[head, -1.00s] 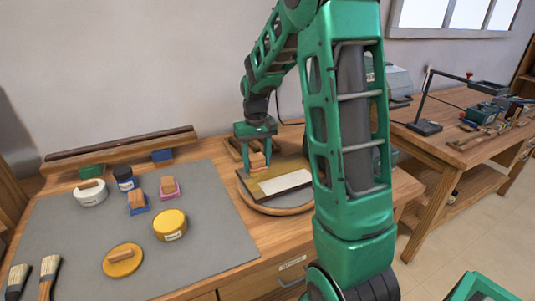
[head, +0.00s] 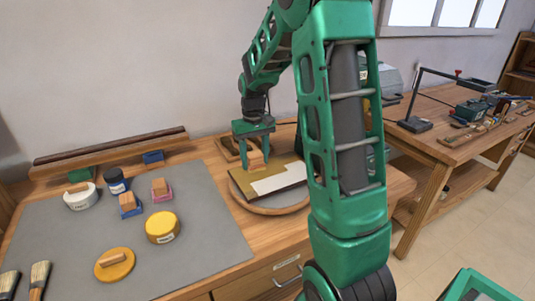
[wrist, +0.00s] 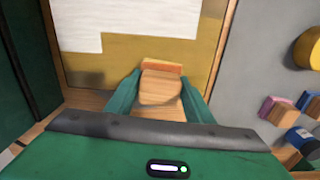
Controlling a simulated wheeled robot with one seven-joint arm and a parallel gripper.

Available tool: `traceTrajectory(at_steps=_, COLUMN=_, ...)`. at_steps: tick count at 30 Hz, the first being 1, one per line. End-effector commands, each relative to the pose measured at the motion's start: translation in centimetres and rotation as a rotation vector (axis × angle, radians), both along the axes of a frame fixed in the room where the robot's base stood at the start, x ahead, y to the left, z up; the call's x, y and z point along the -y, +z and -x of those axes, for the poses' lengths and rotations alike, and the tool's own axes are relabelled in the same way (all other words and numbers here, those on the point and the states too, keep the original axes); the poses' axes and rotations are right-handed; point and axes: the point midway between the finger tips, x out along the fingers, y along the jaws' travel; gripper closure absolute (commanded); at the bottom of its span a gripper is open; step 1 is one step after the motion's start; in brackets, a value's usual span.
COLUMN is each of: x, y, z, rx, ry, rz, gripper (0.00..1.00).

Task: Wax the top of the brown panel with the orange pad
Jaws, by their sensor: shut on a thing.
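My gripper (head: 255,160) is shut on a wooden block handle with an orange pad (wrist: 162,67) under it. In the head view the held pad (head: 258,164) is over the far edge area of the panel. The panel (head: 241,184) lies flat, with an ochre-brown top and a white patch (head: 279,180) on its near right part. In the wrist view the panel (wrist: 205,60) fills the upper middle, with the white patch (wrist: 80,25) at the upper left. The pad is over the ochre part, apart from the white. Whether it touches the surface I cannot tell.
The panel rests on a round wooden turntable (head: 262,209). On the grey mat (head: 210,235) to the left stand a yellow tin (head: 163,227), a round yellow pad (head: 114,264), blue and pink blocks, jars and brushes. A wooden rail (head: 110,146) lies behind.

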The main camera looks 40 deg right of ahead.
Motion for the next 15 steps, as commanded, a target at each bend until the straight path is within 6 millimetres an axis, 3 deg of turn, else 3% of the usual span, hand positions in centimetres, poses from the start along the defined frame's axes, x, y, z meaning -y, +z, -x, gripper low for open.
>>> traceTrajectory(at_steps=1, x=-0.3, y=1.9, z=-0.3, rx=0.010, ry=0.006, rz=0.001, gripper=0.73)
traceTrajectory(at_steps=15, x=-1.0, y=7.4, z=-0.4, rx=0.006, ry=0.015, rz=0.000, gripper=0.73)
